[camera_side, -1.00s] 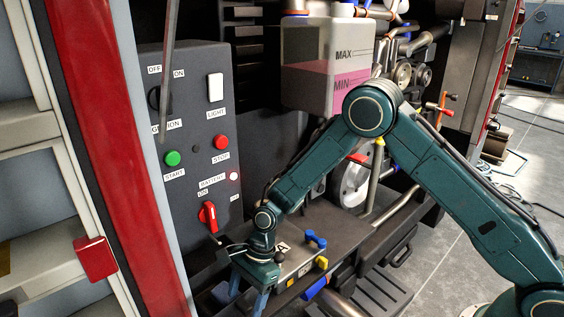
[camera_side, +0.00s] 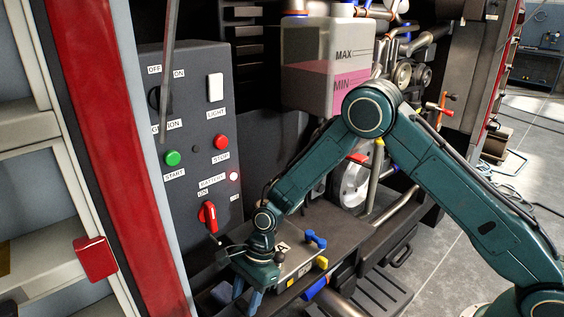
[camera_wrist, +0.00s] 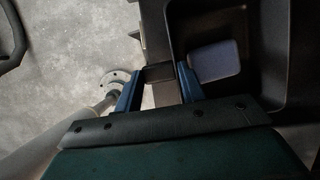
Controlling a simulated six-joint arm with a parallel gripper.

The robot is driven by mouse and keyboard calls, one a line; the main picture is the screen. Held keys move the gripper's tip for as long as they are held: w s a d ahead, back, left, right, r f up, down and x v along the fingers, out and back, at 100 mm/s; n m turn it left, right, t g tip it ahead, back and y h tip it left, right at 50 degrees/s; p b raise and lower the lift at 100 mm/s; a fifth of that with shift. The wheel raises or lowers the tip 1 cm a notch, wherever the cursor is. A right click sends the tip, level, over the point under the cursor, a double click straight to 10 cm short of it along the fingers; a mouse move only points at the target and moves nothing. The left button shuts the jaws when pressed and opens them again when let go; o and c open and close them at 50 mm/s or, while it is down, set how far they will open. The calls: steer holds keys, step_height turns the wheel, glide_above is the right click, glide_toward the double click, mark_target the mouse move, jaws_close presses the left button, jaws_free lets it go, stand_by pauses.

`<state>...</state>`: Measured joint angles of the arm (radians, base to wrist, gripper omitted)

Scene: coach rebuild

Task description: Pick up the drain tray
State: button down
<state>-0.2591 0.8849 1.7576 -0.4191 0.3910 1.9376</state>
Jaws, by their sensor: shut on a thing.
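The drain tray appears to be the dark, deep-walled tray (camera_wrist: 265,60) on the right of the wrist view. A short dark tab or bar at its left edge sits between my two blue fingers. My gripper (camera_wrist: 159,71) is shut on this tab, one finger on each side. There the tray is mostly hidden or too dark to make out, and the fingertips are near the frame's bottom edge.
The control panel (camera_side: 190,150) with a red switch stands left of my gripper. The battery (camera_side: 295,262), with blue and yellow terminals, sits close to its right. A dark ribbed step (camera_side: 375,295) lies further right. Grey floor (camera_wrist: 85,50) shows in the wrist view.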

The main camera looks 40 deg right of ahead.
steer(key=shift+r, duration=0.15)
step_height(320, 180, up, 7)
steer(key=shift+f, duration=0.1)
steer(key=s+d, duration=0.4)
steer(key=s, duration=0.4)
steer(key=s+d, duration=0.4)
steer(key=s, duration=0.4)
stand_by(0.3)
steer(key=shift+d, duration=0.1)
stand_by(0.5)
